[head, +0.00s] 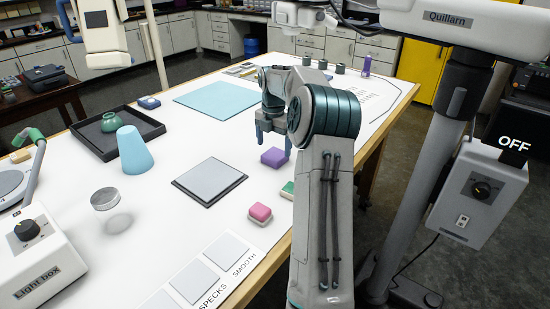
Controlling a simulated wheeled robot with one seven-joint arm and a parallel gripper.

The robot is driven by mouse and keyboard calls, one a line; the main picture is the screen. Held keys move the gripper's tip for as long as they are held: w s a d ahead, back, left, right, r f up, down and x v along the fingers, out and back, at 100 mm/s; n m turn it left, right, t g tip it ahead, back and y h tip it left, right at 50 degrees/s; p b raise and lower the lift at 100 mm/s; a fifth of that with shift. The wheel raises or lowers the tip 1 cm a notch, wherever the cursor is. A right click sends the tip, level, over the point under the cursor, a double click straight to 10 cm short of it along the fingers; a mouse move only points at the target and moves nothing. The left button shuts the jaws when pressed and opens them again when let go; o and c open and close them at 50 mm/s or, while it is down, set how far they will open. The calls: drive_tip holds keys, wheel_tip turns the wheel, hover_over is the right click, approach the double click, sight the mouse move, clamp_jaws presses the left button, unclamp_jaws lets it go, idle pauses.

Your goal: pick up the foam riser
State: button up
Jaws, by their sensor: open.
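No object is labelled as the foam riser; a small purple block (274,157) on the white table may be it. The purple block lies flat on the bare tabletop, right of the middle of the table. My gripper (273,150) points down with its fingers apart, at or just above the purple block. I cannot tell from this angle how high the fingertips are or whether they touch it. My arm hides part of the table to the right of the block.
A pale blue mat (217,101) lies behind.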

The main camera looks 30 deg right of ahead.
sight(273, 155)
drive_tip(key=shift+w+f, duration=0.2)
drive_tip(key=shift+f, duration=1.8)
drive_tip(key=c, duration=1.1)
drive_tip(key=shift+o, duration=0.2)
drive_tip(key=shift+r, duration=0.2)
